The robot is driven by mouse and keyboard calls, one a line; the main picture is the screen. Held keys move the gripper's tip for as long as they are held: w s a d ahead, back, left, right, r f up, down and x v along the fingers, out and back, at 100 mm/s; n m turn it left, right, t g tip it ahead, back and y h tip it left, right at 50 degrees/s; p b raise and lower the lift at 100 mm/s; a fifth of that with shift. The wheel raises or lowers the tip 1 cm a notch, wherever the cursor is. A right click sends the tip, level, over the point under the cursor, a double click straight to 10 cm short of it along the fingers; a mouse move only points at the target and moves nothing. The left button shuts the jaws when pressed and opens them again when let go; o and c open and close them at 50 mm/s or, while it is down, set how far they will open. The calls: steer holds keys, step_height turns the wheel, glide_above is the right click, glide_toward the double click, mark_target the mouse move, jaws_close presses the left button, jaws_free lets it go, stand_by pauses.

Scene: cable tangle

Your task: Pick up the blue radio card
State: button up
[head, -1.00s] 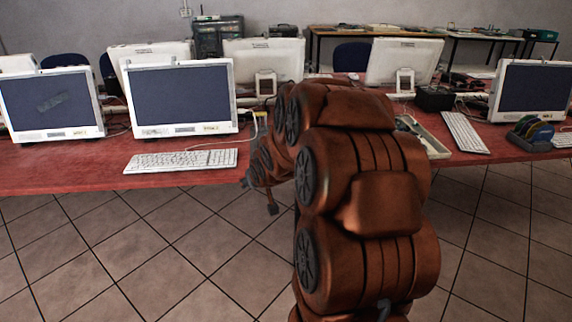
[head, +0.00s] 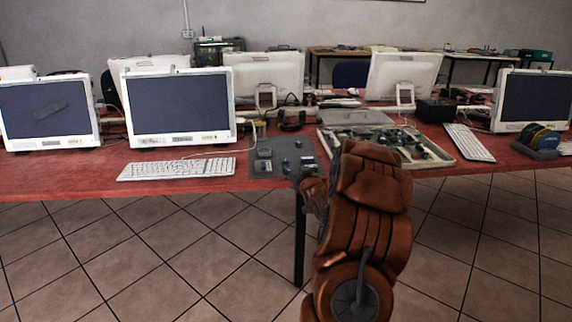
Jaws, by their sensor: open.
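Several small dark and bluish parts lie on a grey mat (head: 258,175) at the table's front edge. They are too small to tell which one is the blue radio card. My arm reaches up from the bottom right of centre towards the mat's right front corner. My gripper (head: 304,174) shows only as a small dark part beyond the arm's end, by that corner. It is open, and nothing shows held in it. Most of it is hidden behind the arm, and whether it touches anything cannot be told.
A white keyboard (head: 176,169) and a monitor (head: 180,108) stand left of the mat. A tray of mixed parts (head: 453,160) lies to the right, with a grey laptop-like slab (head: 355,117) behind it. A disc rack (head: 541,146) stands far right. The floor in front is clear.

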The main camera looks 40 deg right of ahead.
mark_target(286, 162)
steer(key=x, duration=0.4)
steer(key=shift+w+d+f, duration=0.1)
steer(key=shift+w+f, duration=0.05)
steer(key=shift+w, duration=0.05)
steer(key=shift+x, duration=1.9)
steer(key=shift+w+d+f, duration=0.15)
steer(key=shift+w+d, duration=0.2)
steer(key=shift+w, duration=0.2)
steer(key=c, duration=1)
